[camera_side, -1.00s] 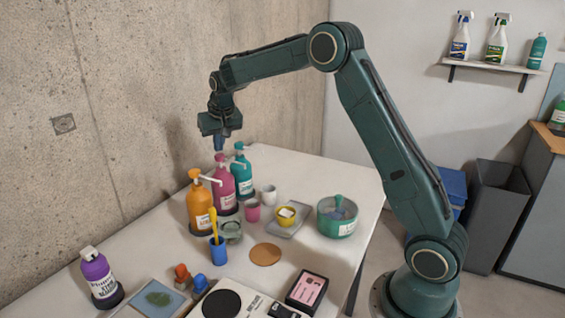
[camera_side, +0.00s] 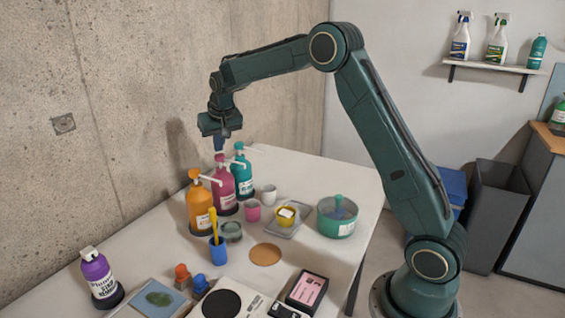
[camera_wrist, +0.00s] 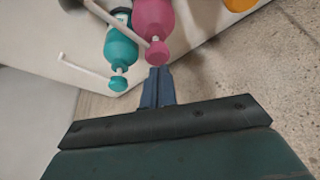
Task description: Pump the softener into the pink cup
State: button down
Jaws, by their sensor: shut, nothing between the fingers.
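Three pump bottles stand in a row by the wall: orange (camera_side: 201,208), pink (camera_side: 223,188) and teal (camera_side: 242,176). Their labels are too small to read, so I cannot tell which holds softener. The small pink cup (camera_side: 253,211) stands upright to the right of the pink bottle; its inside is hidden. My gripper (camera_side: 219,147) is shut and empty, pointing down just above the pink bottle's pump head. In the wrist view, my closed fingers (camera_wrist: 158,78) are close to the pink pump head (camera_wrist: 157,50); I cannot tell whether they touch.
A white cup (camera_side: 269,195) stands behind the pink cup. A yellow bowl (camera_side: 286,219) on a tray and a teal pot (camera_side: 338,218) stand to the right. A blue cup (camera_side: 219,252) stands in front. The concrete wall (camera_side: 130,90) is close behind the bottles.

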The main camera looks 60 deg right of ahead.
jog(key=shift+f, duration=1.25)
jog(key=shift+r, duration=1.4)
jog(key=shift+r, duration=0.1)
jog(key=shift+r, duration=2.95)
